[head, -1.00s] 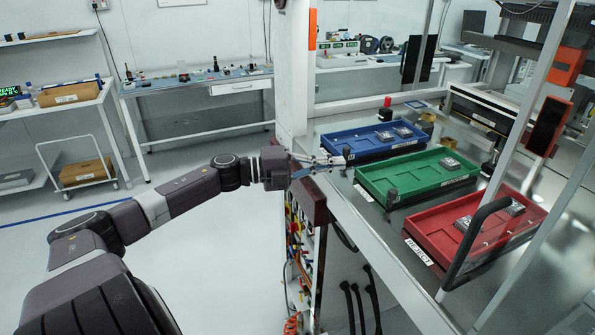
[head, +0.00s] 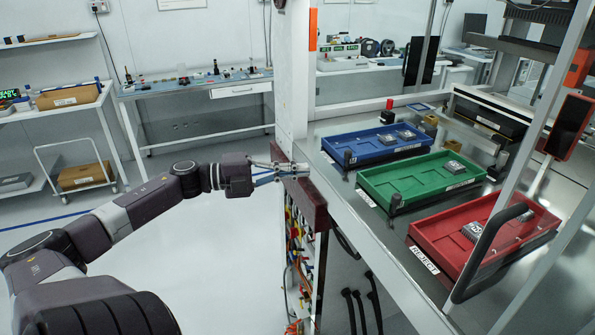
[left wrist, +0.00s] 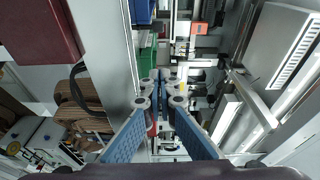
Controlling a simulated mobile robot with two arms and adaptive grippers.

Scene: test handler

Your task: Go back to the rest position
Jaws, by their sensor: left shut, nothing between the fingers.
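My left gripper (head: 300,169) is shut and empty. In the head view it reaches in from the left and stands at the edge of the test handler, beside the dark red block and left of the blue tray. It also shows in the left wrist view (left wrist: 163,78), with its fingertips together. My right gripper is not in view. The blue tray (head: 345,162), the green tray (head: 415,187) and the red tray (head: 445,235) lie in a row on the handler's metal deck.
A white post (head: 292,70) stands just behind my left gripper. A black handle (head: 480,245) and a slanted metal frame (head: 530,130) rise at the right. A workbench (head: 195,86) and a trolley with a cardboard box (head: 85,176) stand at the back left. The floor between is clear.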

